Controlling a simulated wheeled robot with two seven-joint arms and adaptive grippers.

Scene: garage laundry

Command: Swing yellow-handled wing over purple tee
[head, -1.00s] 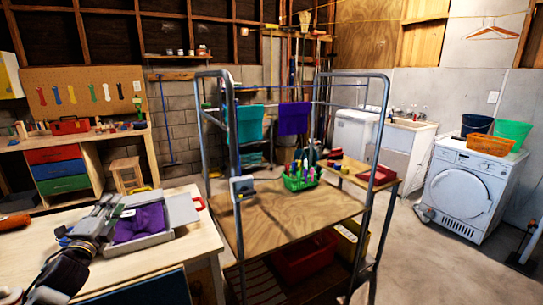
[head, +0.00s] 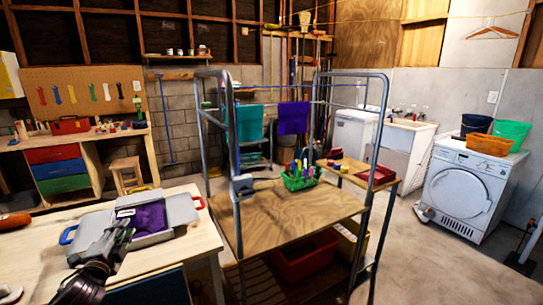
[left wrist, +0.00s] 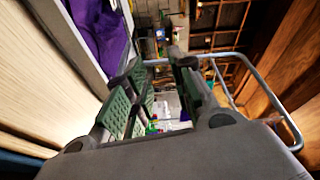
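The purple tee (head: 150,217) lies on the middle panel of a grey folding board on the near-left table. A white label shows beside it. The board's left wing (head: 91,224) lies open with a blue handle (head: 68,235). The right wing (head: 181,209) lies open with a red handle (head: 198,202). A small yellow piece, seemingly the yellow handle (head: 141,189), shows at the board's far edge. My left gripper (head: 124,229) is over the board's near-left part, beside the tee. In the left wrist view its fingers (left wrist: 158,75) are apart and empty, with the tee (left wrist: 97,27) at upper left. My right gripper is out of view.
A metal-framed rack (head: 265,220) with a wooden shelf stands right of the table, holding a green basket (head: 299,180). An orange object (head: 14,221) lies at the table's left end. The table's near-right corner is bare.

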